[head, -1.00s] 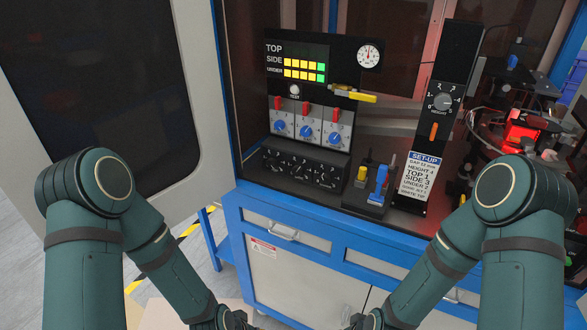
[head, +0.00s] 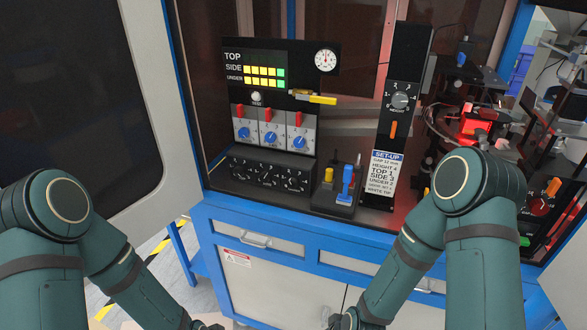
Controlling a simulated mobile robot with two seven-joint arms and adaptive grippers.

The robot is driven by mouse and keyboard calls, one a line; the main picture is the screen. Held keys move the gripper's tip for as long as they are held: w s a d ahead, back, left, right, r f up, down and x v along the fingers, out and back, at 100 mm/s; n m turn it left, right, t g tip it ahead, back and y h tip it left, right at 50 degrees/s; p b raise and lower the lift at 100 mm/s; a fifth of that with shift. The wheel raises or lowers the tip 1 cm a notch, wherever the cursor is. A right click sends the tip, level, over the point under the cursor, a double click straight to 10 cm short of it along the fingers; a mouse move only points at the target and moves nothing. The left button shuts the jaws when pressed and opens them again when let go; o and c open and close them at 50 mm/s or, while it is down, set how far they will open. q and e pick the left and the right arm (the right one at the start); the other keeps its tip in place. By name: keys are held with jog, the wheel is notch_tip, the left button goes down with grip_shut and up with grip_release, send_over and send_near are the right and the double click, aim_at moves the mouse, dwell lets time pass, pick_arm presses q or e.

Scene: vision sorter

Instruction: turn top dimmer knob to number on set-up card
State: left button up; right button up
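The set-up card (head: 384,182) is on the lower part of the black upright and reads TOP 1, SIDE 3, UNDER 2. Three blue knobs, left (head: 244,134), middle (head: 270,138) and right (head: 297,143), sit below red switches. A black strip (head: 270,174) beneath carries three dark dials. Labels that tell which knob is the top dimmer are too small to read. The display (head: 257,68) shows lit bars for SIDE and UNDER, none for TOP. My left gripper (head: 207,326) and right gripper (head: 340,321) are low, cut by the bottom edge, away from the knobs; their fingers are unclear.
A yellow-handled lever (head: 318,98) juts out right of the display. A height knob (head: 400,99) is on the upright. The open door (head: 160,180) stands at left; blue-framed drawers (head: 257,240) are below.

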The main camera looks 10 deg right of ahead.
dwell(0.9)
pick_arm(q)
jog(key=o, duration=0.4)
jog(key=shift+o, duration=0.2)
